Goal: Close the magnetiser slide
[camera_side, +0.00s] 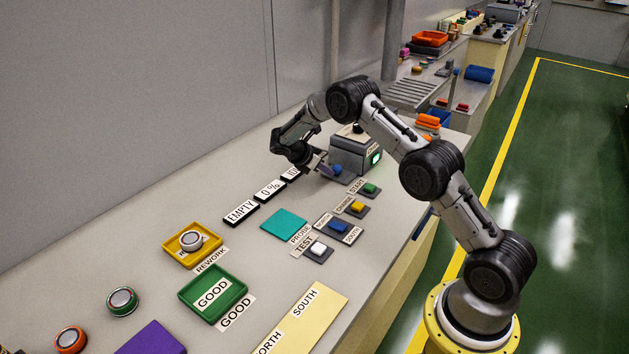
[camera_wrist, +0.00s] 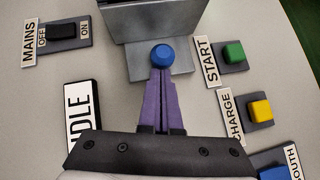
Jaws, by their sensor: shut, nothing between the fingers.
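The magnetiser (camera_side: 355,150) is a grey box with a lit green panel at the back of the bench; its grey body also shows at the top of the wrist view (camera_wrist: 125,25). A flat grey slide (camera_wrist: 183,66) sticks out from its front and bears a round blue knob (camera_wrist: 162,55). The knob also shows in the side view (camera_side: 337,169). My gripper (camera_wrist: 162,74) has its purple fingers together and empty. Their tips are right at the near side of the knob, opposite the box; I cannot tell whether they touch it. In the side view my gripper (camera_side: 323,167) is low beside the knob.
To the right in the wrist view are a green START button (camera_wrist: 233,52) and a yellow CHARGE button (camera_wrist: 260,109). A black MAINS switch (camera_wrist: 62,32) is at upper left, and an IDLE sign (camera_wrist: 82,112) is left of the fingers.

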